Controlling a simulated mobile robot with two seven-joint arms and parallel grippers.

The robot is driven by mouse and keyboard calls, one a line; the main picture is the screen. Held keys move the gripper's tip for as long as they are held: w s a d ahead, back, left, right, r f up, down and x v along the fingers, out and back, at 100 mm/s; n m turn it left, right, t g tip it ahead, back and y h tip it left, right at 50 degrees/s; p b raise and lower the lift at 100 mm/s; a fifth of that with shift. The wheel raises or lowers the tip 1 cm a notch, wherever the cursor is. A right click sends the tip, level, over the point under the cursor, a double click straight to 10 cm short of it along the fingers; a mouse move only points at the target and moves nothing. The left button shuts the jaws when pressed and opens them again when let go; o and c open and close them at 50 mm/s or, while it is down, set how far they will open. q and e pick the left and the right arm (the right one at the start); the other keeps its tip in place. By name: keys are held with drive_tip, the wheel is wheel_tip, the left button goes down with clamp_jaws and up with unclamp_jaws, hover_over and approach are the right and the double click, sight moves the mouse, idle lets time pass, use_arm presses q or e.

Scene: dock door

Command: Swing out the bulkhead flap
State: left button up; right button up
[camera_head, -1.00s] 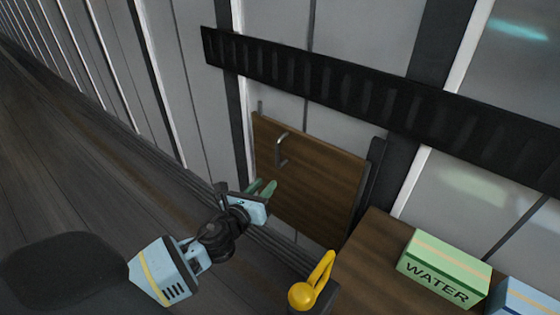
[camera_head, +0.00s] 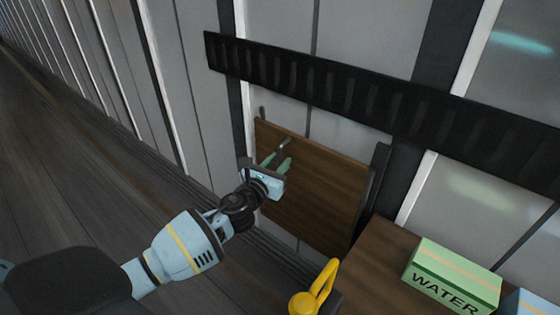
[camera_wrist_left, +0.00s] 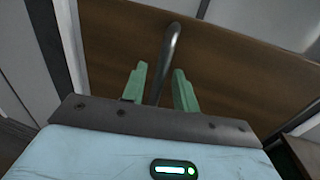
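The bulkhead flap (camera_head: 325,190) is a brown wooden panel set low in the grey wall, and it looks shut. Its metal bar handle (camera_head: 286,144) is near the panel's upper left. My left gripper (camera_head: 276,162) is at the handle with its green fingers apart. In the left wrist view the handle (camera_wrist_left: 168,62) runs down between the two open fingertips (camera_wrist_left: 158,82). A gap shows beside the bar, so the fingers do not look closed on it. The handle's lower end is hidden behind my gripper. My right gripper is not in view.
A black slatted rail (camera_head: 330,88) crosses the wall above the flap. At the lower right a wooden surface (camera_head: 385,255) bears a green WATER box (camera_head: 452,275) and a blue box (camera_head: 525,305). A yellow handle (camera_head: 322,285) stands near the flap's lower edge. Floor at left is clear.

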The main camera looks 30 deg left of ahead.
use_arm(q)
drive_tip(key=shift+w, duration=0.7)
drive_tip(key=shift+c, duration=0.4)
clamp_jaws()
